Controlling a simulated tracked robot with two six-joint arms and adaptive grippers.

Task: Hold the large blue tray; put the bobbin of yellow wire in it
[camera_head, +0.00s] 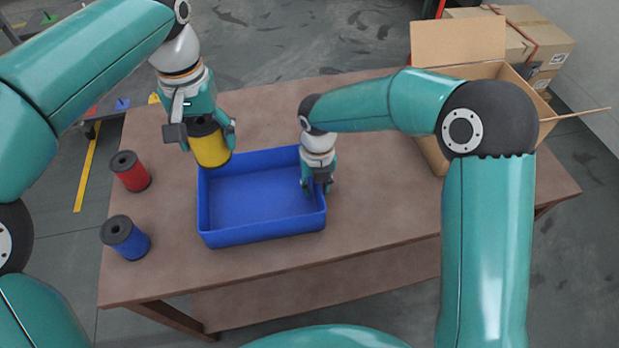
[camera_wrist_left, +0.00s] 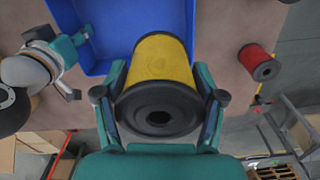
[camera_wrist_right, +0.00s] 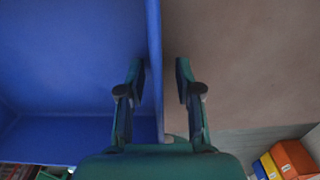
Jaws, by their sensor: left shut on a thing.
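The large blue tray (camera_head: 262,238) lies on the brown table, empty inside as far as I see. The bobbin of yellow wire (camera_head: 211,150) has black flanges. My left gripper (camera_head: 208,139) is shut on it and holds it at the tray's far left corner; the left wrist view shows the bobbin (camera_wrist_left: 162,62) between both fingers. My right gripper (camera_head: 318,188) points down at the tray's right wall. In the right wrist view its fingers (camera_wrist_right: 158,72) stand on either side of the tray wall (camera_wrist_right: 154,40), with a visible gap on the outer side.
A red bobbin (camera_head: 131,172) and a blue bobbin (camera_head: 125,238) stand on the table (camera_head: 400,215) left of the tray. An open cardboard box (camera_head: 433,153) stands at the right, partly hidden by my right arm. The table between tray and box is clear.

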